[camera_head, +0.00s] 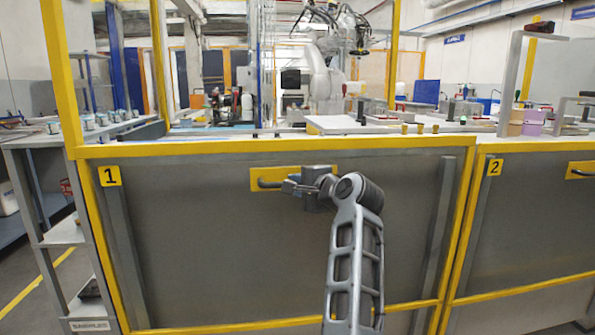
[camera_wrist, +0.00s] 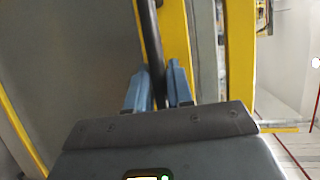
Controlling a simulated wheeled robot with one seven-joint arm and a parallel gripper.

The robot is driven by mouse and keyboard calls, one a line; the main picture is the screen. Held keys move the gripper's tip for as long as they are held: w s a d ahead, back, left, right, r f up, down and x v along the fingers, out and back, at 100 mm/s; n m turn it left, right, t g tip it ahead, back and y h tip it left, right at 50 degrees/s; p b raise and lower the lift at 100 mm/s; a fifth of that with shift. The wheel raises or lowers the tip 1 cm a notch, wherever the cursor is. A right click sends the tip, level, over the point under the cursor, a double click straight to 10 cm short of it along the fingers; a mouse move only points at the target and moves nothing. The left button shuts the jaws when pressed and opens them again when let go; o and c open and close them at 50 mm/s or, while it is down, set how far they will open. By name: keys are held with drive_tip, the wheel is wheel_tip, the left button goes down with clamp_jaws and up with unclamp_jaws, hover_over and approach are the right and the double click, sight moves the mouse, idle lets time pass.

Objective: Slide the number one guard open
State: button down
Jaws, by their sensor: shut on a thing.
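The number one guard (camera_head: 230,245) is a grey panel in a yellow frame, with a yellow "1" label (camera_head: 110,176) at its upper left. Its dark bar handle (camera_head: 268,184) sits on a yellow plate near the top middle. My gripper (camera_head: 290,186) reaches the handle from the right and is shut on its bar. In the wrist view the dark handle bar (camera_wrist: 150,45) runs down between my two blue-grey fingers (camera_wrist: 158,90). The fingers hide part of the bar.
The number two guard (camera_head: 530,235) adjoins on the right, with its own handle on a yellow plate (camera_head: 580,170). A grey shelf unit (camera_head: 62,235) stands at the left. Behind the guard are worktops with small items and a white robot arm (camera_head: 322,80).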

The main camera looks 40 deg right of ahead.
drive_tip(key=shift+f, duration=0.7)
drive_tip(key=c, duration=1.1)
unclamp_jaws()
drive_tip(key=shift+r, duration=0.1)
drive_tip(key=v, duration=0.7)
drive_tip(key=shift+s+p, duration=0.35)
drive_tip(key=shift+a, duration=0.1)
